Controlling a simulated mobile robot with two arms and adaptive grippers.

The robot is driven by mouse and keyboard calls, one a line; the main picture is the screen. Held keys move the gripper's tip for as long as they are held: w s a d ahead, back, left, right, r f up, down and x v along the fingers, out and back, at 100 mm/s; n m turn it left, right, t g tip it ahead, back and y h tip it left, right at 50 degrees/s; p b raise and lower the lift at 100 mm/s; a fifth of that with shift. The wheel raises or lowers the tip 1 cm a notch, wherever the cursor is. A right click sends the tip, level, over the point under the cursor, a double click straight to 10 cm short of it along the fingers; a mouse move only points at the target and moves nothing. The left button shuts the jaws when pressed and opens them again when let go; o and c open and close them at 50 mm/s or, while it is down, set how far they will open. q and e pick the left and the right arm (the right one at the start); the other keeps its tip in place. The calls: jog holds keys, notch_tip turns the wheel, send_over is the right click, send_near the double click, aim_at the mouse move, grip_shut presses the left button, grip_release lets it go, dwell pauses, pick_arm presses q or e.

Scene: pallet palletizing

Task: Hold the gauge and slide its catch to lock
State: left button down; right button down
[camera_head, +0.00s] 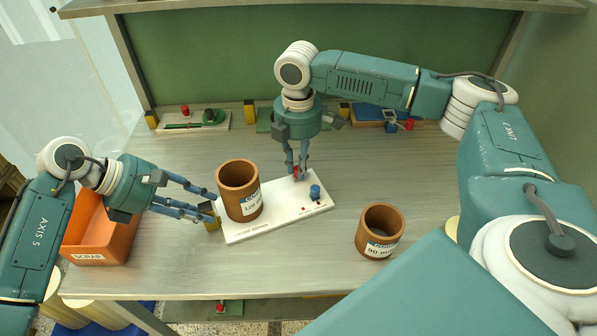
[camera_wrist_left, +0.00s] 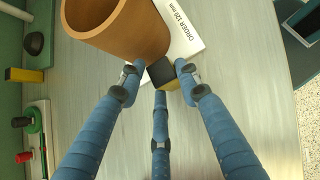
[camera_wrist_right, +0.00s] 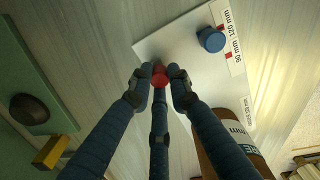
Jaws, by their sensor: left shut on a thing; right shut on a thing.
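The gauge is a white plate (camera_head: 285,212) lying at a slant on the table, with printed 90 mm and 120 mm marks. My left gripper (camera_head: 211,209) is shut on the yellow block with a black top (camera_wrist_left: 169,75) at the plate's left end. My right gripper (camera_head: 297,173) comes down from above, shut on the red knob (camera_wrist_right: 160,81) near the plate's far edge. A blue knob (camera_wrist_right: 211,39) stands on the plate by the marks. A brown core labelled 120 (camera_head: 238,188) stands upright at the plate's left part. The fingers partly hide the block and red knob.
A shorter brown core labelled 90 (camera_head: 380,230) stands on the table to the right. An orange scrap bin (camera_head: 92,222) is at the left. Several small fixtures, including a white board (camera_head: 190,122), line the back. The front middle is clear.

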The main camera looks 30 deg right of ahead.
aim_at(290, 181)
jog(key=shift+w+a, duration=0.1)
jog(key=shift+a, duration=0.6)
jog(key=shift+w+a, duration=0.1)
jog(key=shift+a, duration=0.35)
jog(key=c, duration=1.6)
grip_release()
jog(key=shift+o, duration=0.2)
jog(key=shift+r, duration=0.1)
notch_tip(290, 181, up, 12)
